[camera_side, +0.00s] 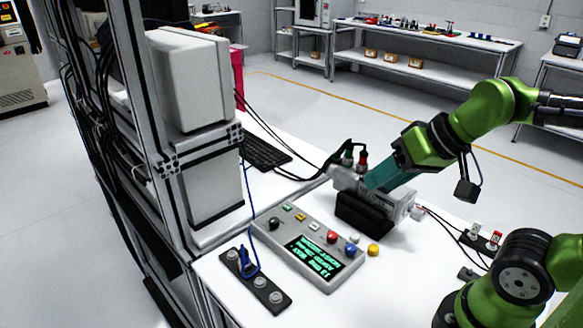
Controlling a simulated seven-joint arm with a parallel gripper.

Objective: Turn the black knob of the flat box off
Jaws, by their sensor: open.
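The flat box (317,272) is a grey control box lying on the white table, with a lit green text display (313,257). Its black knob (274,223) is at the far left end of the top face; I cannot make out which way it points. Small green, yellow and white buttons run along the far edge, and red and blue buttons sit near the right end. My gripper (368,184) has teal fingers and is beyond the box to the right, just above or against a grey motor (394,203) in a black cradle (360,214). It is open, well away from the knob.
A black strip with round sockets and a blue cable (256,281) lies left of the box. A grey frame (160,160) rises at the left. A keyboard (264,152) and connectors (355,157) lie behind. A yellow button (373,250) sits right of the box.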

